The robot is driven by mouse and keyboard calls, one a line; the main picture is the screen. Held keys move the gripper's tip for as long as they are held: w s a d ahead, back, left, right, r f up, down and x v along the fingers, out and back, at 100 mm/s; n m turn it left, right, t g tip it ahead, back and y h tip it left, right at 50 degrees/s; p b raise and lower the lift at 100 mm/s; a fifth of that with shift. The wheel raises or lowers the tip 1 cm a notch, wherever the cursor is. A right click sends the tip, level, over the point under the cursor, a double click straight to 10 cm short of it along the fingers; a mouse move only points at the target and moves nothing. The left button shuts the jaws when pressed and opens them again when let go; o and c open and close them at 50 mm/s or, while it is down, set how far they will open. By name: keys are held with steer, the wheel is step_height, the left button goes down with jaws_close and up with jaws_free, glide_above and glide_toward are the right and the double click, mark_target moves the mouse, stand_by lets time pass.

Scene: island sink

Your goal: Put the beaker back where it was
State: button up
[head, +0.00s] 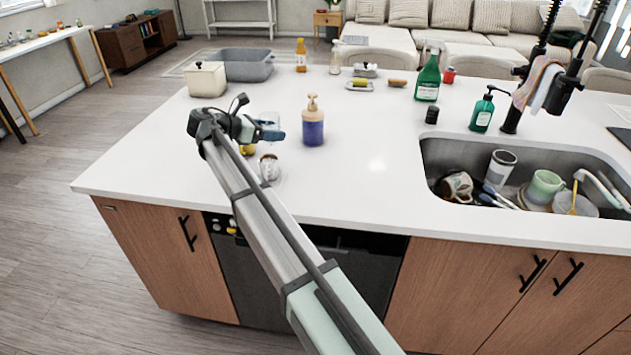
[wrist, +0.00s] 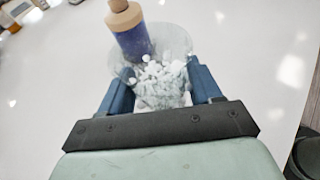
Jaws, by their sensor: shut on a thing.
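The clear beaker (wrist: 158,75) is between the blue fingers of my gripper (wrist: 160,88) in the wrist view. White and pale blue bits show in it. In the head view my gripper (head: 268,135) is over the left part of the island counter, and the beaker (head: 268,121) shows faintly at its fingers, partly hidden by them. I cannot tell whether the beaker touches the counter.
A purple-blue pump bottle (head: 313,124) stands just right of my gripper. A small white object (head: 269,168) and a yellow one (head: 248,149) sit close by. A white canister (head: 206,79) and grey basin (head: 245,64) are behind. The sink (head: 450,158) holds dishes. The counter's middle is clear.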

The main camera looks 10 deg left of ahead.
steer(key=s+d+r+m+g, duration=0.1)
steer(key=s+d, duration=0.1)
steer(key=d, duration=1)
steer(key=n+t, duration=0.2)
glide_above(327, 185)
steer(key=shift+f, duration=5.1)
steer(key=shift+f, duration=0.1)
steer(key=o, duration=1.2)
